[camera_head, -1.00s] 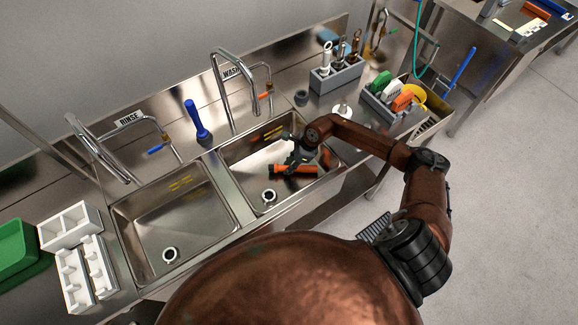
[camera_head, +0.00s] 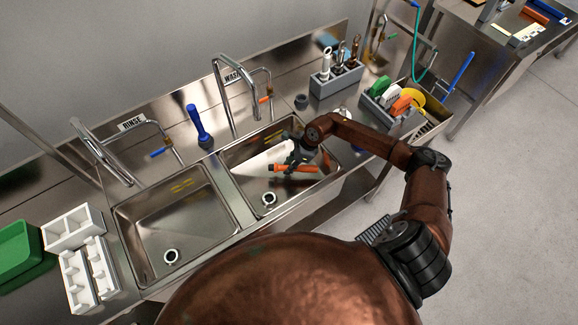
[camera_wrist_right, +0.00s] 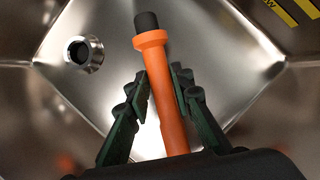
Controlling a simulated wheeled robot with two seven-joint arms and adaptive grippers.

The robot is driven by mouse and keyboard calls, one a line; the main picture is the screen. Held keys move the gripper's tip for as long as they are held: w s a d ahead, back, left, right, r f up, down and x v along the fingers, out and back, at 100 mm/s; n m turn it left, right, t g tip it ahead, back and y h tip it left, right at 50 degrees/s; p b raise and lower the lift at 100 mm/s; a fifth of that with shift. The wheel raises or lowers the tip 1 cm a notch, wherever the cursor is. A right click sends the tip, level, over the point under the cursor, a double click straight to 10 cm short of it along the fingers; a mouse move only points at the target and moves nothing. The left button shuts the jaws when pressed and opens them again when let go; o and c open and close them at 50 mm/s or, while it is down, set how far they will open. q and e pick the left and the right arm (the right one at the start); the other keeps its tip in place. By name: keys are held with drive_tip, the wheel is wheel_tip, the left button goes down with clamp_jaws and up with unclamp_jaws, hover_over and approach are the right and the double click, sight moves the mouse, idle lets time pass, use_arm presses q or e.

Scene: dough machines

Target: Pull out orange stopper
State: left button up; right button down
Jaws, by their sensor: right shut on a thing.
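The orange stopper (camera_head: 300,169) is a long orange rod with a wider collar and a black tip. It is over the right-hand sink basin (camera_head: 240,189), under the WASH sign. My right gripper (camera_head: 290,160) is shut on it. In the right wrist view the dark green fingers of the gripper (camera_wrist_right: 161,80) sit on both sides of the orange stopper (camera_wrist_right: 160,70), just below its collar. The black tip points away from the gripper. The round drain (camera_wrist_right: 83,53) is open and apart from the stopper; it also shows in the head view (camera_head: 268,199). My left gripper is not in view.
A tall faucet (camera_head: 235,95) stands behind the basin. The left basin (camera_head: 150,235) is empty. A blue-handled brush (camera_head: 196,120) stands behind the divider. A grey tool holder (camera_head: 337,80) and a rack of coloured tools (camera_head: 385,110) are at the right. White trays (camera_head: 88,275) lie at the left.

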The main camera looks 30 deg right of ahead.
drive_tip(key=shift+r+p, duration=1.65)
drive_tip(key=shift+r, duration=1.5)
